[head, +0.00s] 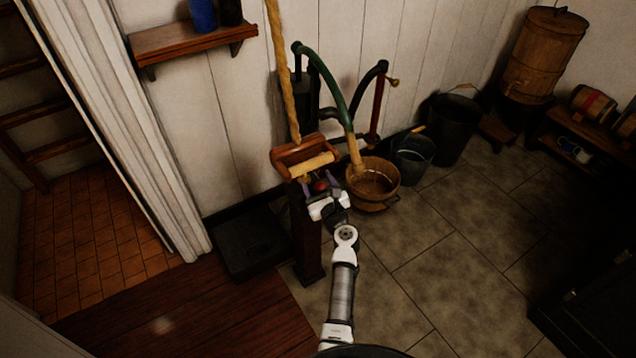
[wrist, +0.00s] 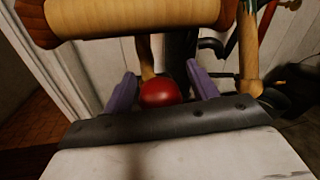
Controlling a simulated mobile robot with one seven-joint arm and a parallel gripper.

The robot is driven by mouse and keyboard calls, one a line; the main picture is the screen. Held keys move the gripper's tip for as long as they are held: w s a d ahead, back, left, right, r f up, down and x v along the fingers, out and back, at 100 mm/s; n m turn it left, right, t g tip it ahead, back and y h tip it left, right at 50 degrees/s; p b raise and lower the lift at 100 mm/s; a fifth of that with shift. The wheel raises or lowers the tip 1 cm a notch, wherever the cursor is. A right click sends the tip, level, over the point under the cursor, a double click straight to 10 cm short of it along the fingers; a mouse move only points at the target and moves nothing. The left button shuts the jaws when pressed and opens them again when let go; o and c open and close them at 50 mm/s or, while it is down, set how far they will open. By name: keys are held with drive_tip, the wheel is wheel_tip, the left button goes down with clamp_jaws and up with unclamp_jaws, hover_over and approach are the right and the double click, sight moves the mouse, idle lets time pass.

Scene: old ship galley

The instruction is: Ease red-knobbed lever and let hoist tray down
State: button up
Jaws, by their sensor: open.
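The red knob (head: 320,186) of the lever sits on the front of the winch post, just below the wooden drum (head: 312,166). In the wrist view the red knob (wrist: 160,92) lies between the two purple fingers of my gripper (wrist: 163,86), with a small gap on each side. My gripper (head: 321,191) is open around it in the head view. The lever's shaft runs up behind the knob toward the drum (wrist: 135,17). A thick rope (head: 283,75) rises from the winch out of the top of view. A dark, flat square tray-like thing (head: 248,243) is low at the post's left; I cannot tell if it is the hoist tray.
A green-handled pump (head: 333,85) stands behind the winch. A wooden tub (head: 373,184) and dark buckets (head: 455,128) stand to its right. A wall shelf (head: 190,42) hangs at upper left. The tiled floor (head: 455,235) at right is clear.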

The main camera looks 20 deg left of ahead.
drive_tip(key=shift+c, duration=0.3)
clamp_jaws()
